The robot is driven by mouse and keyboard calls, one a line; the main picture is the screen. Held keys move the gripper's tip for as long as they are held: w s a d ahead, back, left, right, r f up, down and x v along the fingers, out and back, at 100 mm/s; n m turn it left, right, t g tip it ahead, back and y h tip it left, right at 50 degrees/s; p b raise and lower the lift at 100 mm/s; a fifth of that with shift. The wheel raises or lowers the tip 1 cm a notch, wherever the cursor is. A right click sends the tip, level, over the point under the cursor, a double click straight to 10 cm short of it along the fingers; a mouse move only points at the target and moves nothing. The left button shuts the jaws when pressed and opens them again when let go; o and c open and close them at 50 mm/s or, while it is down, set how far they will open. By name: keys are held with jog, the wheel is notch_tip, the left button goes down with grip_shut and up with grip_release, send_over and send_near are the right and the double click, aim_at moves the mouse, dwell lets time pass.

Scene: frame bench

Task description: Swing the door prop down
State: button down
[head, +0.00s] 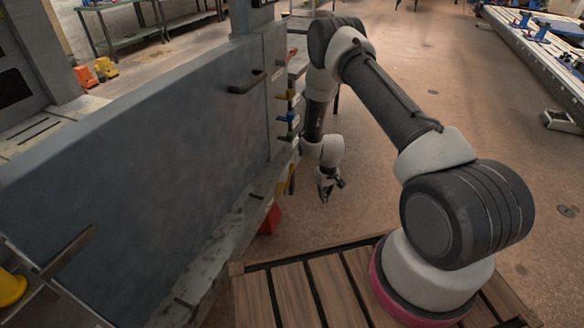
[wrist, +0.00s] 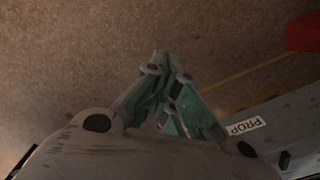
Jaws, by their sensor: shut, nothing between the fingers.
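A large blue-grey door panel (head: 150,150) fills the left of the head view, with a dark handle (head: 247,82) near its upper right. A PROP label (wrist: 244,127) lies on a grey ledge (wrist: 275,115) at lower right in the wrist view. A small dark peg (wrist: 285,160) stands near that label. A dark bar (head: 68,252) sticks out at the lower left of the panel. I cannot tell which piece is the prop itself. My gripper (head: 326,194) is shut and empty, pointing down to the right of the ledge, apart from it. Its fingers (wrist: 164,72) show over bare floor.
A red box (head: 270,218) is beside the ledge, left of my gripper; it also shows in the wrist view (wrist: 303,35). Coloured clamps (head: 289,118) hang at the panel's far end. A slatted wooden deck (head: 300,295) is in front.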

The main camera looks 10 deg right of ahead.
aim_at(291, 168)
jog(key=a+r+n+t+y, duration=0.5)
jog(key=a+r+n+t, duration=0.3)
jog(key=r+n+t, duration=0.5)
jog(key=shift+n+g, duration=0.4)
jog(key=shift+n, duration=0.3)
jog(key=x, duration=0.4)
jog(key=d+x, duration=0.1)
jog(key=x, duration=0.6)
jog(key=shift+w+d+f, duration=0.25)
jog(key=shift+w+f, duration=0.25)
jog(key=shift+f, duration=0.05)
jog(key=shift+w+d+f, duration=0.1)
jog(key=shift+w+f, duration=0.3)
jog(key=shift+w, duration=0.05)
jog(key=shift+w+f, duration=0.1)
jog(key=shift+w, duration=0.05)
